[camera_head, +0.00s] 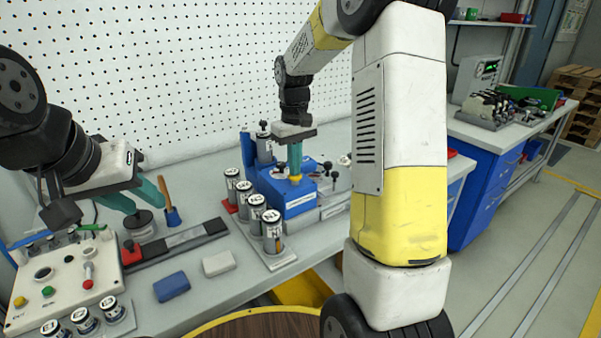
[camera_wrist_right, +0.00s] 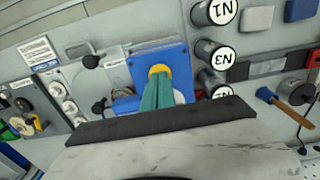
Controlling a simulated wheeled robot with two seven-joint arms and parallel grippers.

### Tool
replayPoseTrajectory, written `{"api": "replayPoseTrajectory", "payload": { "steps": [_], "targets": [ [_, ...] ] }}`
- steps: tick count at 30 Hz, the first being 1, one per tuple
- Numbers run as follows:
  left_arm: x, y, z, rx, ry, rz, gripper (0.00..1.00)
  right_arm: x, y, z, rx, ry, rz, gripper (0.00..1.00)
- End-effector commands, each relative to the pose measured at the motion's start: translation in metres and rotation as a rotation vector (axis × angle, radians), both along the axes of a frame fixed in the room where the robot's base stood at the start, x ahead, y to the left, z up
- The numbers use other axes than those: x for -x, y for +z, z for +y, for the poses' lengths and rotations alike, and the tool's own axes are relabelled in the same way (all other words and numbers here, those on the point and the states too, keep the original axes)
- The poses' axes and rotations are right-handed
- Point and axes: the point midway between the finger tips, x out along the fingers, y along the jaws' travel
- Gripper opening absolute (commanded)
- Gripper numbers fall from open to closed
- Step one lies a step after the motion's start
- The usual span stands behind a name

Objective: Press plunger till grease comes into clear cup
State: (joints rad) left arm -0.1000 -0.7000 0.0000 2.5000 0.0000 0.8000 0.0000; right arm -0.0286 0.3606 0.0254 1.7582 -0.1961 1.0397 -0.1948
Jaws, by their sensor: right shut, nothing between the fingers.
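A blue grease fixture (camera_head: 297,204) stands on the bench with a yellow plunger (camera_head: 295,179) on top. My right gripper (camera_head: 295,172) points down with its teal fingers shut and empty, their tips at the plunger. In the right wrist view the fingers (camera_wrist_right: 160,82) overlap the yellow plunger (camera_wrist_right: 158,70) on the blue fixture (camera_wrist_right: 146,60); whether they touch it I cannot tell. I cannot make out a clear cup; the fingers and the fixture may hide it. My left gripper (camera_head: 146,205) is open and empty above a dark round part on the bench at left.
Several numbered canisters (camera_head: 256,213) stand left of the fixture. A control box (camera_head: 60,280) with buttons sits at front left. A blue block (camera_head: 171,286) and a grey block (camera_head: 219,263) lie on the bench front.

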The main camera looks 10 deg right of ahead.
Motion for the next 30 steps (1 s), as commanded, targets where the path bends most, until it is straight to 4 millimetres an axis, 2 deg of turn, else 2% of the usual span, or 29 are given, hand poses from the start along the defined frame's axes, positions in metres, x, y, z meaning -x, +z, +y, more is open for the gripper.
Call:
{"api": "replayPoseTrajectory", "payload": {
  "steps": [22,30],
  "targets": [
    [0.0,0.0,0.0,0.0,0.0,0.0,0.36,0.0,0.053,0.0,0.0,0.0,-0.001,0.0],
    [0.0,0.0,0.0,0.0,0.0,0.0,0.36,0.0,0.062,0.0,0.0,0.0,0.0,0.0]
  ]
}}
